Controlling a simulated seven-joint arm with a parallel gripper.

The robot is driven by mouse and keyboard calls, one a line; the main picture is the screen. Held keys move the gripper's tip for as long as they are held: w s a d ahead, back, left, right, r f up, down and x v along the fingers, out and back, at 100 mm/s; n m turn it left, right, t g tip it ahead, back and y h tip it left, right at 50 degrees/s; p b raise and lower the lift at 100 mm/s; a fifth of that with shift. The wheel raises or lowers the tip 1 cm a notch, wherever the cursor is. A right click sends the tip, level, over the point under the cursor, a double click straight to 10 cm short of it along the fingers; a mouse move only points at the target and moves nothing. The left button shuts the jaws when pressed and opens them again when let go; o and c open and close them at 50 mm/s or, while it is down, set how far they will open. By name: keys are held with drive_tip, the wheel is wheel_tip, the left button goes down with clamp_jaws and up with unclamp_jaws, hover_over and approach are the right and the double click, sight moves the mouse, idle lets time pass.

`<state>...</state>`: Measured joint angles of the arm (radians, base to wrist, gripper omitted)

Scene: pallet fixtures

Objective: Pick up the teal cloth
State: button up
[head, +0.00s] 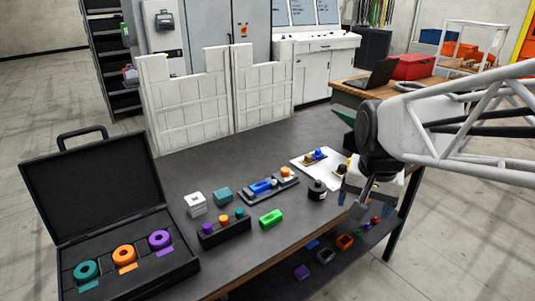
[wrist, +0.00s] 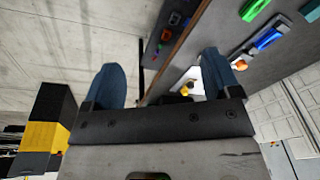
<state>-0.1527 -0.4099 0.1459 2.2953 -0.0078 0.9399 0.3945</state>
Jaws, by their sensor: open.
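A small teal item (head: 222,196), the only cloth-like teal thing I make out, sits on the dark table left of centre in the head view. It looks like a compact folded block beside a white block. A teal patch (wrist: 311,9) shows at the top right corner of the wrist view, cut off by the edge. My gripper (head: 366,202) is at the table's right end, well to the right of the teal item. In the wrist view my gripper (wrist: 162,82) has its two blue fingers wide apart with nothing between them.
A green block (head: 270,219), a black bottle (head: 317,190), a fixture with a blue part (head: 262,188) and a pegged black block (head: 224,232) stand near the teal item. An open black case (head: 112,225) is at left. A lower shelf (head: 290,288) holds several coloured parts.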

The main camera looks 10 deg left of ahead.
drive_tip(key=w+a+f+m, duration=0.1)
drive_tip(key=w+a+m, duration=0.1)
drive_tip(key=w+a, duration=0.75)
drive_tip(key=m+g, duration=0.2)
drive_tip(key=m, duration=0.3)
hover_over(223, 193)
wheel_tip(223, 193, down, 15)
drive_tip(key=shift+s+a+r, duration=0.1)
drive_tip(key=shift+s, duration=0.05)
drive_tip(key=shift+f, duration=1.4)
drive_tip(key=shift+f, duration=2.55)
